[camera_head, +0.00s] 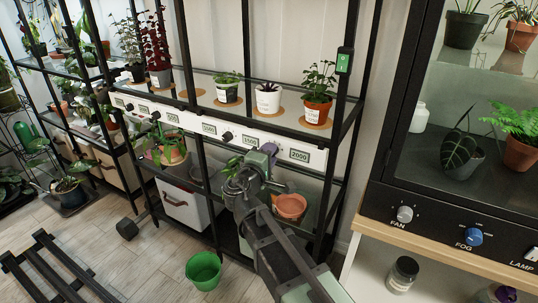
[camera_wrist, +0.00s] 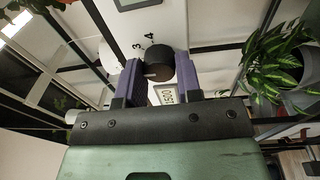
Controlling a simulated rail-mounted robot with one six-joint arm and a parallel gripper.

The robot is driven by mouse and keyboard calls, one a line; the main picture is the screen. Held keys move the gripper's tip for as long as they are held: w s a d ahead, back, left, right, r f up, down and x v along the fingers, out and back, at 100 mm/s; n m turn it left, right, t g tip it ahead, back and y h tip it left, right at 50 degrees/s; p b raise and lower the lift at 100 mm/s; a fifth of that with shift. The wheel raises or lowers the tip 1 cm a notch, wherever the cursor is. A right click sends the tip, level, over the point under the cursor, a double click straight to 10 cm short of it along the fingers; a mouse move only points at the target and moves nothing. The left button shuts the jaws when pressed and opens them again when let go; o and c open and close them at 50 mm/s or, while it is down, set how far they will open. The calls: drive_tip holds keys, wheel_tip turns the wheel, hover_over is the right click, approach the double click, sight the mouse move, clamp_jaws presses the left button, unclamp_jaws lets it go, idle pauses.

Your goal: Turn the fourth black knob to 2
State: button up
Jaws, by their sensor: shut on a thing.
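My gripper (camera_head: 264,158) is at the white strip of the middle shelf, at the right part of its row of black knobs. In the wrist view, the purple-grey fingers of my gripper (camera_wrist: 160,78) are shut on a black knob (camera_wrist: 158,60), one finger on each side. The printed numbers 3 and 4 show at the knob's upper left. The 2 cannot be made out. A small pale mark shows on the knob's face; which number it points to cannot be told. In the head view this knob is mostly hidden by my gripper. Another black knob (camera_head: 227,136) is to its left.
The 2000 label (camera_head: 299,155) is just right of my gripper. Potted plants, one in an orange pot (camera_head: 317,111), stand above. A terracotta pot (camera_head: 291,206) sits below. A green bucket (camera_head: 204,270) is on the floor. A cabinet with a blue FOG knob (camera_head: 473,237) stands right.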

drive_tip(key=o, duration=0.9)
drive_tip(key=shift+o, duration=0.2)
drive_tip(key=v, duration=1)
drive_tip(key=shift+s+a, duration=0.15)
drive_tip(key=shift+s, duration=0.25)
